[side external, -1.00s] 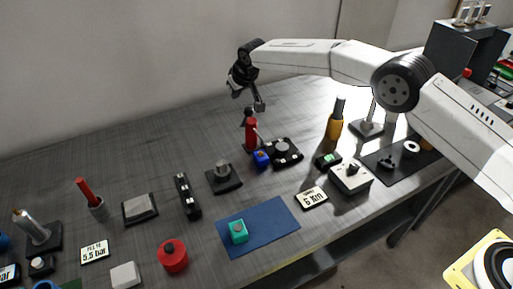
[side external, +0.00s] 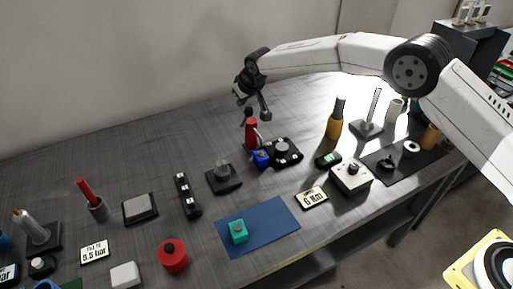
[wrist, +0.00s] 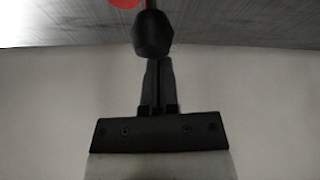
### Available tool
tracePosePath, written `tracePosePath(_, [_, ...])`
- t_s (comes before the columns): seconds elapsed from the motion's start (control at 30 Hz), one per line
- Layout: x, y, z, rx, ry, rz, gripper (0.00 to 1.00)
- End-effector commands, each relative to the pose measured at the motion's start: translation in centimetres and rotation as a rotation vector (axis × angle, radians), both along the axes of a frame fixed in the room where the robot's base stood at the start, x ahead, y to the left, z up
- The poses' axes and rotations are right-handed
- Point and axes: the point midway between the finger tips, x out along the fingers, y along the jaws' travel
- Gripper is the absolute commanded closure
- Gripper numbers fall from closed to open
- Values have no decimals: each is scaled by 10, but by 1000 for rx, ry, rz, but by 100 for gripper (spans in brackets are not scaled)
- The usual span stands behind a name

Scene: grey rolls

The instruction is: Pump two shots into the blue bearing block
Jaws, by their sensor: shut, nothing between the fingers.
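A red pump bottle (side external: 251,136) with a black top (side external: 247,112) stands upright toward the back of the bench. The blue bearing block (side external: 260,158) sits just in front of it, close to the pump's thin spout. I cannot tell whether the fingertips touch the knob.
A black plate with a round grey part (side external: 284,150) stands right of the blue block. An orange bottle (side external: 335,122) is farther right. A teal block (side external: 238,231) lies on a blue mat (side external: 275,216) at the front. Bare bench lies left of the pump.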

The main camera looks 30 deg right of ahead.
Motion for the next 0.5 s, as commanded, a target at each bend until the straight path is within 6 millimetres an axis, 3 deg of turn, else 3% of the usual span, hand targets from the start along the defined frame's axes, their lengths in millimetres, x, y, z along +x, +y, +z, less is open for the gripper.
tracePosePath(0.5, [-10, -2, -1, 0, -1, 1, 100])
